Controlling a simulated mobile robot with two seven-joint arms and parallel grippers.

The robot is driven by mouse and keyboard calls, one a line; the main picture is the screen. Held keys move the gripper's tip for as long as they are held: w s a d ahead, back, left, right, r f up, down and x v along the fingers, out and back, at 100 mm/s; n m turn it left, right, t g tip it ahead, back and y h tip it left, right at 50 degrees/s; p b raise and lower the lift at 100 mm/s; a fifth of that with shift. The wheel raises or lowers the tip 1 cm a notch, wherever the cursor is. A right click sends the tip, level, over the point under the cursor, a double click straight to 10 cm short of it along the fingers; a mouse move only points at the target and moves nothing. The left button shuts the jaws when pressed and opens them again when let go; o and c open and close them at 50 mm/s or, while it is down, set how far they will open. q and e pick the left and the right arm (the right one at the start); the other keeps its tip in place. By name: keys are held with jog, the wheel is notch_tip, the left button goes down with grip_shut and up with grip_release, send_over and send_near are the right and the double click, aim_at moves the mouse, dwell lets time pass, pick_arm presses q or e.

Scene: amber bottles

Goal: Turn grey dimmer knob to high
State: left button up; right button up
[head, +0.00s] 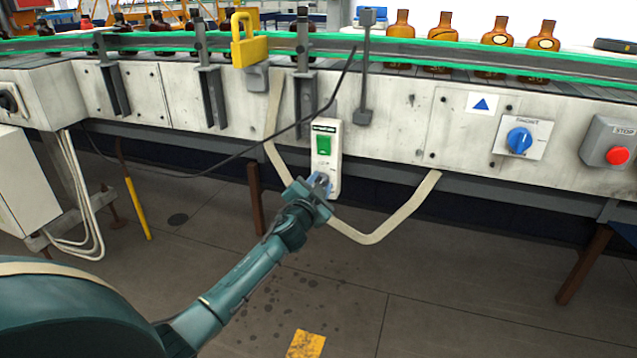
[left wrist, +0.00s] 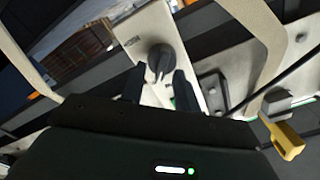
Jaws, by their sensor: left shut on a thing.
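The grey dimmer knob (left wrist: 160,62) sits on a white control box (head: 322,150) that hangs on the front of the conveyor. The box has a green switch (head: 323,146) above the knob. My left gripper (head: 322,184) is at the lower part of the box. In the left wrist view its two dark fingers (left wrist: 160,85) stand on either side of the knob, and it is shut on the knob. In the head view the gripper mostly hides the knob. My right gripper is not in view.
A beige strap or cable (head: 365,238) loops below the box. A blue rotary switch (head: 519,140) and a red stop button (head: 617,155) are to the right. Amber bottles (head: 445,28) stand on the conveyor.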

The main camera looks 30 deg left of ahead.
pick_arm(q)
jog(key=m, duration=0.6)
jog(key=shift+d+f+p, duration=0.2)
jog(key=shift+f+p, duration=0.05)
jog(key=shift+p, duration=0.05)
jog(key=m, duration=0.5)
jog(key=shift+f, duration=0.2)
jog(key=m, duration=0.4)
jog(key=shift+f+m+p, duration=0.25)
jog(key=shift+m+p, duration=0.15)
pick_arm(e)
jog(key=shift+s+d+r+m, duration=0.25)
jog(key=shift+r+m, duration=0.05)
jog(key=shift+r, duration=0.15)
pick_arm(q)
jog(key=o, duration=1)
jog(key=shift+c, duration=0.2)
